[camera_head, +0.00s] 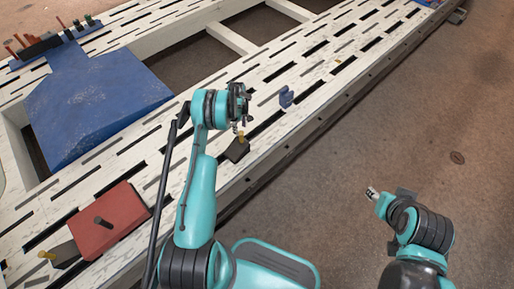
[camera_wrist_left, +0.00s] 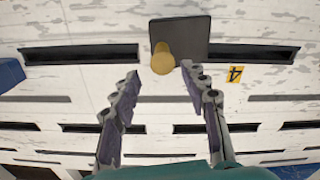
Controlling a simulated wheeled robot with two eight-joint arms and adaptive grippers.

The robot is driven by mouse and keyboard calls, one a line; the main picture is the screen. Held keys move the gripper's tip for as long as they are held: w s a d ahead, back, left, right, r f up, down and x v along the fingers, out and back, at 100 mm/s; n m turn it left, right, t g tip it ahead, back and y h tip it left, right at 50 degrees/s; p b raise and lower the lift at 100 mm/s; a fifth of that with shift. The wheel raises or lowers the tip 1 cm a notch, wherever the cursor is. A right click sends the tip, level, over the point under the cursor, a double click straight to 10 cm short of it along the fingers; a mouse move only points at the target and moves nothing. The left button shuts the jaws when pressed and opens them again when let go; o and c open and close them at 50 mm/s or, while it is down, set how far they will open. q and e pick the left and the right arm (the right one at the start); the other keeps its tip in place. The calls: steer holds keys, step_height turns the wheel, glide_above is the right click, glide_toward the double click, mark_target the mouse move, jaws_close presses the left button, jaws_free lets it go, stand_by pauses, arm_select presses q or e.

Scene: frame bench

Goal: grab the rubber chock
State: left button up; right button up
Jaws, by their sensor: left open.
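A dark grey rubber chock (camera_head: 236,151) with a small yellow peg lies on the slotted white frame bench, near its right-hand edge. In the left wrist view the dark chock (camera_wrist_left: 188,36) is at the top, with its yellow peg (camera_wrist_left: 162,60) pointing toward the camera. My left gripper (camera_head: 241,104) is just above and beyond the chock in the head view. In the left wrist view its two fingers (camera_wrist_left: 159,76) are spread apart, with nothing between them and the peg just past the tips. My right gripper (camera_head: 372,193) is over bare floor; its fingers are too small to read.
A second dark wedge (camera_head: 64,254) with a yellow peg lies by a red block (camera_head: 108,222) at lower left. A blue plate (camera_head: 95,100) covers part of the bench. A small blue part (camera_head: 286,97) stands right of my left gripper. A yellow marker (camera_wrist_left: 234,74) lies beside the chock.

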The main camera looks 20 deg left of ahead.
mark_target(241, 137)
arm_select(q)
steer(key=f, duration=0.1)
steer(key=f+b, duration=0.1)
steer(key=shift+w+d+f, duration=0.15)
steer(key=shift+d+f, duration=0.1)
steer(key=shift+f, duration=0.1)
steer(key=f+b, duration=0.2)
steer(key=f, duration=0.1)
steer(key=f+b, duration=0.1)
steer(key=f, duration=0.1)
steer(key=shift+s+f, duration=0.25)
steer(key=shift+s, duration=0.15)
steer(key=shift+r, duration=0.15)
jaws_close()
